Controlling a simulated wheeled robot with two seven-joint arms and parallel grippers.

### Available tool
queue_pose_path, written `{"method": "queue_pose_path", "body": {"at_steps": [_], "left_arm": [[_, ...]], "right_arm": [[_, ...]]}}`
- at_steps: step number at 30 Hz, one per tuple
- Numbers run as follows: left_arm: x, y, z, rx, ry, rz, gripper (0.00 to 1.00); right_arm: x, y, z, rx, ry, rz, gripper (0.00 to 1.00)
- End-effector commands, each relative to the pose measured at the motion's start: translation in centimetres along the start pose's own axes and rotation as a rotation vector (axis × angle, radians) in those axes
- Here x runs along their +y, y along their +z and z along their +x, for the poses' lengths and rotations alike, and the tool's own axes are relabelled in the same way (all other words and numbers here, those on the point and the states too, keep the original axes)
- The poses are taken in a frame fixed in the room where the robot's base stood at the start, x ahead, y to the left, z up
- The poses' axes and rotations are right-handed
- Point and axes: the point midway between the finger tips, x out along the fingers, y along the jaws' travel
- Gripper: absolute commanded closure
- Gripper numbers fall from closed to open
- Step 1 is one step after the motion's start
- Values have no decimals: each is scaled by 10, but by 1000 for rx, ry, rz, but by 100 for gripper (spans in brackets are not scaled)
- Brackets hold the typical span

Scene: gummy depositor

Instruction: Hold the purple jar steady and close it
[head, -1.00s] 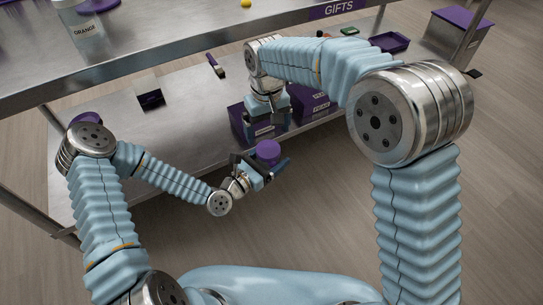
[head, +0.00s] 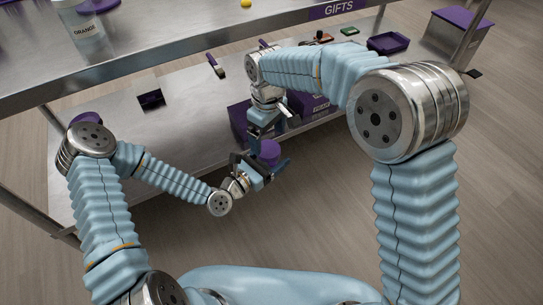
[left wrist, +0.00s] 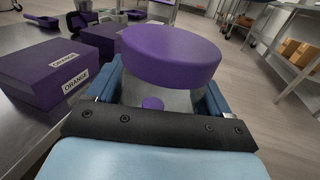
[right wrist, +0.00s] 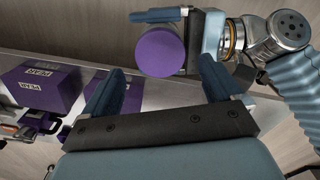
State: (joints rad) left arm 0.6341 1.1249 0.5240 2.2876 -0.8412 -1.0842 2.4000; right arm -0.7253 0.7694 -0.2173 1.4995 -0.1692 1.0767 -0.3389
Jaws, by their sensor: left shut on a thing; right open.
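The jar with a purple lid (head: 268,151) is held by my left gripper (head: 262,169) in front of the lower shelf. In the left wrist view the wide purple lid (left wrist: 170,55) sits on top of the pale jar body (left wrist: 155,97), between the blue fingers. Whether the lid is fully seated I cannot tell. The lid also shows in the right wrist view (right wrist: 160,52), beyond my right gripper's fingers. My right gripper (head: 270,127) is open and empty, just above and beside the lid, apart from it in the right wrist view.
Purple boxes labelled ORANGE (left wrist: 45,75) and PEAR (right wrist: 42,87) stand on the lower shelf (head: 190,130), close to both grippers. The upper table (head: 180,50) holds a jar labelled ORANGE (head: 85,32). A purple tray (head: 388,43) lies at the back right.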

Motion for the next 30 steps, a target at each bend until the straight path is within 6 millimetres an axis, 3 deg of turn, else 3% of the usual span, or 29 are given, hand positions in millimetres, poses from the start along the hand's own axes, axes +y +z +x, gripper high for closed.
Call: {"method": "queue_pose_path", "body": {"at_steps": [9, 20, 30], "left_arm": [[0, 0, 0, 0, 0, 0, 100], [0, 0, 0, -1, 0, 0, 100], [0, 0, 0, 0, 0, 0, 100]], "right_arm": [[0, 0, 40, -1, 0, 0, 7], [0, 0, 45, 0, 0, 0, 7], [0, 0, 45, 1, 0, 0, 56]]}}
